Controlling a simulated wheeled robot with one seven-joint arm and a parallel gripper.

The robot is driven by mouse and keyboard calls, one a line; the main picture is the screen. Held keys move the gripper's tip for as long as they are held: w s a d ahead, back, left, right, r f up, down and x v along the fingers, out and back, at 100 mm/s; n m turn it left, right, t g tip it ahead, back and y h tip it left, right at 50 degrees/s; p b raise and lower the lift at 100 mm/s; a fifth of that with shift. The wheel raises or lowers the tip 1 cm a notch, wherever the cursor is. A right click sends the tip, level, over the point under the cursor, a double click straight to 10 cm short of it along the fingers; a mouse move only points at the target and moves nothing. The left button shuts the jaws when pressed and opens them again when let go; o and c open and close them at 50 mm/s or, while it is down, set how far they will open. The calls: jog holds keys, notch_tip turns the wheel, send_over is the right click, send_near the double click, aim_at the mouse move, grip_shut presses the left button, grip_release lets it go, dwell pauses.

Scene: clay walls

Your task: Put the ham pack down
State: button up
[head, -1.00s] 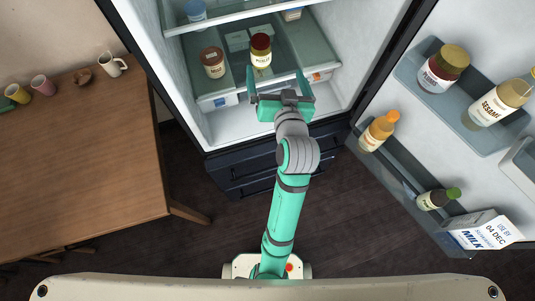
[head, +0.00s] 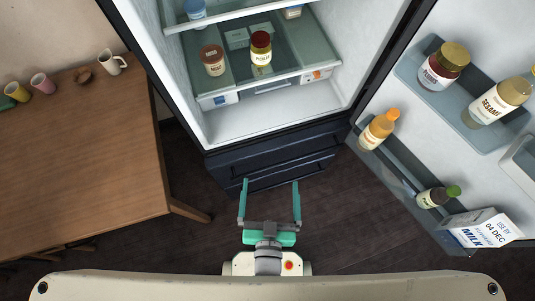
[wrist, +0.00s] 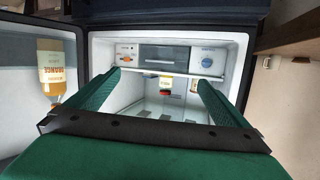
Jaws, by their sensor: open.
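My gripper (head: 270,186) is open and empty. It is low in front of the open fridge, over the dark floor, with its fingers pointing at the fridge. The wrist view shows its two green fingers (wrist: 158,82) apart with nothing between them. I cannot pick out a ham pack for certain. Two pale, flat packs, one at left (head: 237,39) and one at right (head: 260,29), lie toward the back of the fridge shelf (head: 285,66). Their labels are too small to read.
A brown-lidded jar (head: 213,61) and a dark-red-lidded jar (head: 261,50) stand on the shelf. The open fridge door at right holds a sauce bottle (head: 379,130), several other bottles and a milk carton (head: 482,229). A wooden table (head: 80,150) with mugs is at left.

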jog(key=s+r+n, duration=0.1)
jog(key=s, duration=0.6)
jog(key=shift+a+r+y, duration=0.15)
jog(key=shift+a+y, duration=0.15)
jog(key=shift+a, duration=0.1)
